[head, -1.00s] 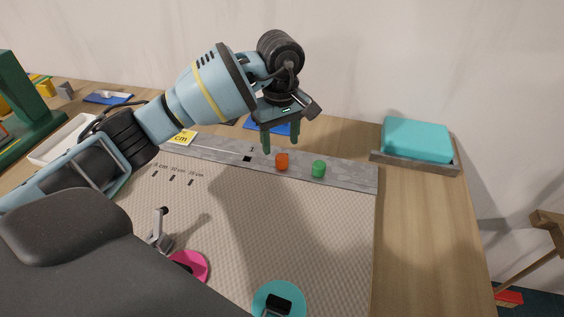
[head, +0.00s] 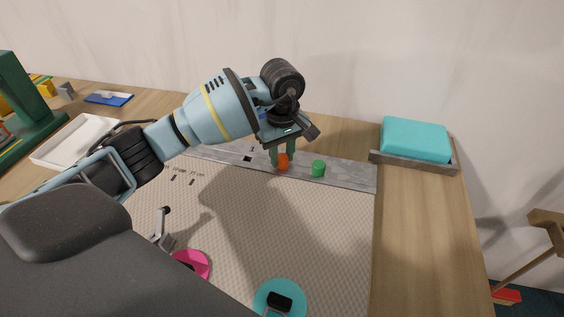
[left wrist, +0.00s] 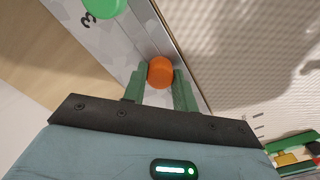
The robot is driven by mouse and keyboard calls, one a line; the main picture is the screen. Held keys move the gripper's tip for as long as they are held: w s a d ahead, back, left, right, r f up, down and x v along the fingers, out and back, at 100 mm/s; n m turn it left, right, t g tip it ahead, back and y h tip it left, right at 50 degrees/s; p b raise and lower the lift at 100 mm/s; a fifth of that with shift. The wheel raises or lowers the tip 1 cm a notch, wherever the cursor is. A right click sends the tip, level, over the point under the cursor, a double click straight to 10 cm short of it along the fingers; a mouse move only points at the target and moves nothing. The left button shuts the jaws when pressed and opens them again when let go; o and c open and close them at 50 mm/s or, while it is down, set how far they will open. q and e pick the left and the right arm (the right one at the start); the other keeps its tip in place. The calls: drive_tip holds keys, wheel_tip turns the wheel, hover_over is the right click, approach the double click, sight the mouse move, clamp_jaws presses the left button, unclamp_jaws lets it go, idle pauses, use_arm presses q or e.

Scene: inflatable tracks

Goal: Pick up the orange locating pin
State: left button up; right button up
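The orange locating pin (head: 284,161) stands on the grey strip (head: 350,174) along the back of the mat, left of the green pin (head: 318,168). My left gripper (head: 282,154) points down at the orange pin, its green fingers on either side of it. In the left wrist view the orange pin (left wrist: 160,72) lies between the tips of the open left gripper (left wrist: 159,84); I cannot tell whether the fingers touch it. The green pin (left wrist: 103,8) is at the top left there. My right gripper is not in view.
A teal block in a grey tray (head: 415,163) stands at the back right. A pink disc (head: 200,262) and a teal disc (head: 262,303) lie on the mat in front. A white tray (head: 45,152) is at left. The mat's middle is clear.

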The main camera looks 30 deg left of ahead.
use_arm(q)
drive_tip(key=shift+c, duration=1.2)
drive_tip(key=shift+r, duration=0.15)
drive_tip(key=shift+c, duration=0.2)
